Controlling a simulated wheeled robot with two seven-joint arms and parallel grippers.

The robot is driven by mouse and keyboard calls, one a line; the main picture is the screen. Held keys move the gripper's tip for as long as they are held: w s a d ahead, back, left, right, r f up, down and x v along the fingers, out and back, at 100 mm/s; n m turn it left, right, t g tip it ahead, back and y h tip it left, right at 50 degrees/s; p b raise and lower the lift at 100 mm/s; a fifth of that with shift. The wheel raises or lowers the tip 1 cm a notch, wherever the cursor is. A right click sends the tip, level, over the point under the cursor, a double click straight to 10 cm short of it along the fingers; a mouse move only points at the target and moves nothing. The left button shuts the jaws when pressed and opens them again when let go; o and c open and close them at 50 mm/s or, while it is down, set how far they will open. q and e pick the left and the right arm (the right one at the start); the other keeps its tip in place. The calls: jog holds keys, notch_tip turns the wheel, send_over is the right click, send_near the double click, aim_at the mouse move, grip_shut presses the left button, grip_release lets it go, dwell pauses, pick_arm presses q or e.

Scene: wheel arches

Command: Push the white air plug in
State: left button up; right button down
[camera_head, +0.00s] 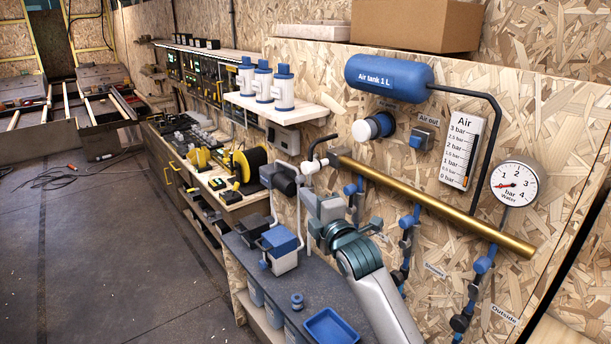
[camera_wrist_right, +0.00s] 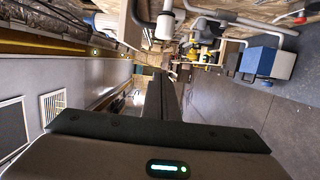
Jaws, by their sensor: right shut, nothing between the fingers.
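A round white plug (camera_head: 361,130) with a blue collar sits on the chipboard wall under the blue air tank (camera_head: 390,78), beside a small label too small to read; I take it for the air plug. It stands out from the wall; how deep it sits I cannot tell. My right gripper (camera_head: 310,202) is below and left of the plug, apart from it, near the left end of the brass pipe (camera_head: 435,205). In the right wrist view its dark fingers (camera_wrist_right: 162,80) are together and empty. The plug is not identifiable there. My left gripper is not in view.
A blue and white pump box (camera_head: 283,247) stands on the grey bench left of my right gripper, with a blue tray (camera_head: 330,326) in front. White pipes and blue valves hang around the brass pipe. A pressure gauge (camera_head: 515,184) is at right. The floor at left is mostly open.

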aim_at(310, 167)
jog(key=shift+w, duration=0.15)
jog(key=w+p, duration=0.6)
jog(key=w, duration=0.5)
jog(key=shift+w+a, duration=0.2)
jog(key=shift+a, duration=0.05)
jog(key=shift+f, duration=0.1)
dwell(0.4)
